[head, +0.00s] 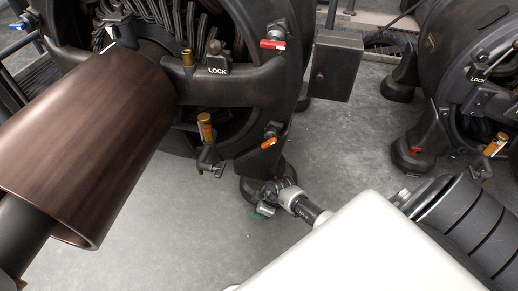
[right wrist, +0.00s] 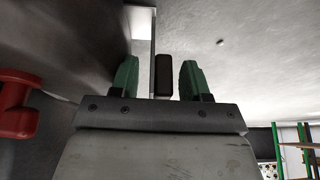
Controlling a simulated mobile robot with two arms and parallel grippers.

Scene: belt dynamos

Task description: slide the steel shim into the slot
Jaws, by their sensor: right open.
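My right gripper (right wrist: 160,78) is open in the right wrist view, its two green fingers apart. A dark upright block (right wrist: 163,75) shows between the fingers; I cannot tell if it is touched. A pale narrow strip (right wrist: 143,45) stands just left of it; I cannot tell whether it is the steel shim. In the head view a grey jointed part with a small green tip, apparently my right wrist, shows low by the dynamo's foot. I cannot make out the slot for certain. The dark dynamo (head: 245,85) carries a LOCK plate (head: 217,72). My left gripper is not in view.
A large brown pulley (head: 95,140) fills the left of the head view. A grey box (head: 335,65) sticks out from the dynamo. A second dynamo (head: 440,95) stands at the right. Bare concrete floor (head: 345,150) lies between them. A red part (right wrist: 15,105) is left in the wrist view.

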